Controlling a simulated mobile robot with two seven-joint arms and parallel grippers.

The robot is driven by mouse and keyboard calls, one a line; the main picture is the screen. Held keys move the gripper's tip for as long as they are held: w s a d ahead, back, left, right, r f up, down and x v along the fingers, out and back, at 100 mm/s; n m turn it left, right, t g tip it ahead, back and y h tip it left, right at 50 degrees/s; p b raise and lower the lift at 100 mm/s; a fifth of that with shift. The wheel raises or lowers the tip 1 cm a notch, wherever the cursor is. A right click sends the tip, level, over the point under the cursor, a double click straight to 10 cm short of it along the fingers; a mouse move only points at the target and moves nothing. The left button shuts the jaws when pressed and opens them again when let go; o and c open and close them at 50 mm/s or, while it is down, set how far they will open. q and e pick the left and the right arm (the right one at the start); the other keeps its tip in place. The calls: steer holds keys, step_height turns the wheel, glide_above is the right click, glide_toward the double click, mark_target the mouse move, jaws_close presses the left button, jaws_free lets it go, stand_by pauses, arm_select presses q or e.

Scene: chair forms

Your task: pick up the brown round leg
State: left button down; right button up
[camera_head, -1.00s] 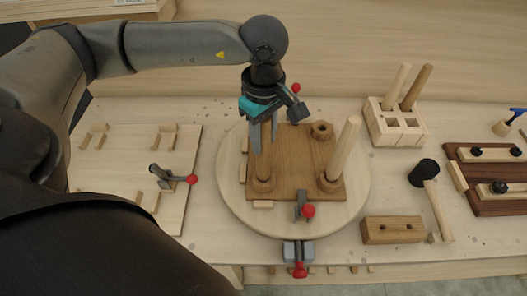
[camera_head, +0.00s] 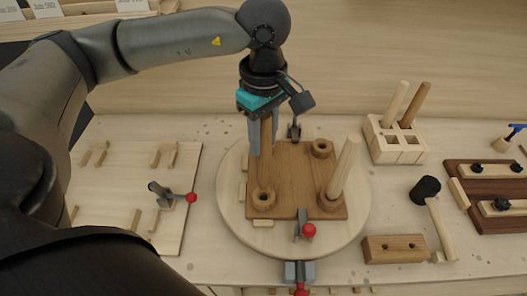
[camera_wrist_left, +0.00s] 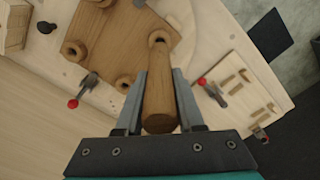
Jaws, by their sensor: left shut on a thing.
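In the head view, my left gripper (camera_head: 264,145) is shut on the brown round leg (camera_head: 266,160). The leg is roughly upright, its lower end close to the front-left ring socket (camera_head: 263,199) of the brown square seat board (camera_head: 295,180). The socket's hole is visible and the leg is out of it. The left wrist view shows the leg (camera_wrist_left: 158,95) between both fingers of the gripper (camera_wrist_left: 159,78). A second brown leg (camera_head: 416,101) stands in a light wooden rack (camera_head: 385,150). My right gripper is not in view.
The board lies on a round light turntable (camera_head: 350,232) with red-knobbed clamps (camera_head: 306,230). A pale leg (camera_head: 344,167) stands in its front-right socket. A mallet (camera_head: 430,195) and a brown block (camera_head: 393,249) lie right. A fixture board (camera_head: 125,190) is at left.

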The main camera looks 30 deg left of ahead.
arm_select(q)
step_height(320, 180, up, 14)
steer(key=shift+f, duration=0.25)
steer(key=shift+r+p, duration=0.3)
steer(key=shift+r, duration=0.35)
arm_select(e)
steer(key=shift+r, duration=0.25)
arm_select(q)
steer(key=shift+w+f, duration=0.1)
